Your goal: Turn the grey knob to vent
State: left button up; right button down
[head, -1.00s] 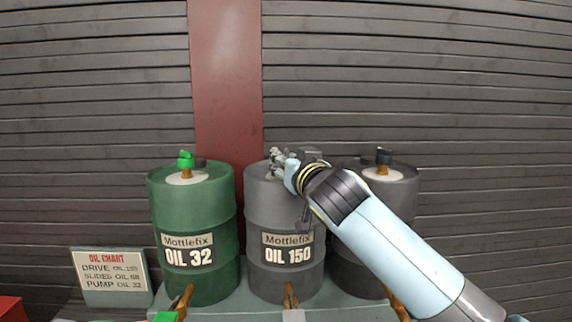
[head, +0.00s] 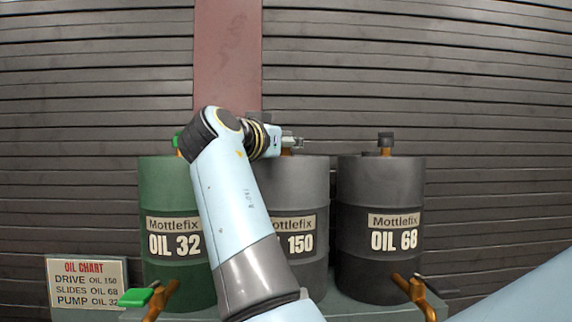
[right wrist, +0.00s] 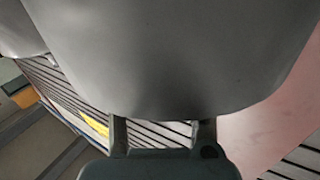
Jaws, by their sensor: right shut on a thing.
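The grey OIL 150 drum (head: 309,190) stands in the middle of the row in the head view, partly behind my right arm. An orange stem (head: 286,151) shows on its top. The grey knob is mostly hidden by my right gripper (head: 291,143), which comes at it level from the left and is shut on it. The knob's exact angle cannot be read. In the right wrist view my fingers (right wrist: 162,135) show at the bottom. A large smooth grey surface fills the upper middle there; I cannot tell which part it is. My left gripper is not in view.
A green OIL 32 drum (head: 165,190) stands left and a dark OIL 68 drum (head: 380,190) right, with its own dark knob (head: 386,141). An oil chart (head: 88,283) stands front left. Taps (head: 405,286) stick out below. A red post (head: 228,55) rises behind.

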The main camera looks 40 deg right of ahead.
jog(key=shift+f+m+g+h+b, duration=0.3)
jog(key=shift+m+g+b, duration=0.1)
jog(key=shift+g+b, duration=0.15)
jog(key=shift+r, duration=0.1)
jog(key=c, duration=1)
grip_release()
jog(key=shift+r, duration=0.1)
jog(key=shift+o, duration=0.2)
jog(key=shift+r, duration=0.3)
notch_tip(320, 180, up, 9)
jog(key=shift+r, duration=0.2)
